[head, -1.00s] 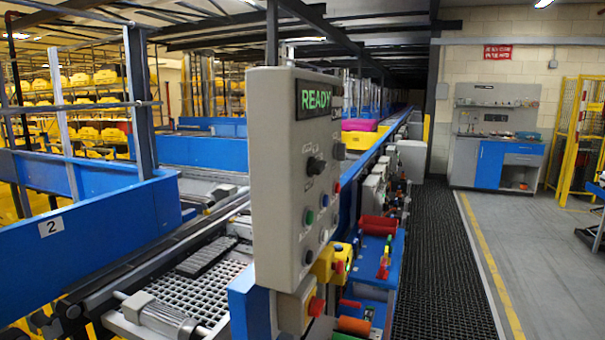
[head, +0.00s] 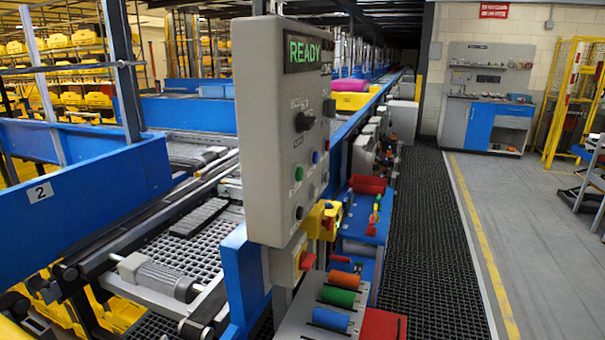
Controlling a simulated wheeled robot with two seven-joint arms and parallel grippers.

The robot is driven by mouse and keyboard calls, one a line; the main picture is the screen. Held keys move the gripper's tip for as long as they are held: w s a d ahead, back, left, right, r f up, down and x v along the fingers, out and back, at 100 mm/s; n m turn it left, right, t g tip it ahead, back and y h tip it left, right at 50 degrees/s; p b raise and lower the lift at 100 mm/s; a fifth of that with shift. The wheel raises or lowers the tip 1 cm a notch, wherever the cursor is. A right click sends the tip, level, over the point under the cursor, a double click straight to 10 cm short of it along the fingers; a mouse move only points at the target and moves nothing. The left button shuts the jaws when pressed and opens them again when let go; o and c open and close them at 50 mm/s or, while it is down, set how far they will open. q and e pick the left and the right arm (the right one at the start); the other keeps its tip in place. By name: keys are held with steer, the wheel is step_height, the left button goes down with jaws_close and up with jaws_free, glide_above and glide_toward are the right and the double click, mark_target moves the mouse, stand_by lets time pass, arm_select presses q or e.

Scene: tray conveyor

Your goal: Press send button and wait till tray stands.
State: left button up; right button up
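A grey control panel (head: 280,150) stands upright in the middle of the head view, beside the conveyor. Its display (head: 308,50) reads READY in green. Its right-hand face carries a dark rotary knob (head: 305,121), a green button (head: 299,173), a blue button (head: 316,157) and a red button (head: 327,145). The labels by the buttons are too small to read. A yellow tray (head: 352,101) with a magenta load (head: 347,86) sits on the conveyor behind the panel, partly hidden by it. Neither gripper is in view.
A yellow box with a red button (head: 307,260) hangs below the panel. A rack with orange, green and blue rollers (head: 337,298) stands in front at the bottom. A dark grated walkway (head: 430,230) runs clear along the right. A blue workbench (head: 480,125) stands far back.

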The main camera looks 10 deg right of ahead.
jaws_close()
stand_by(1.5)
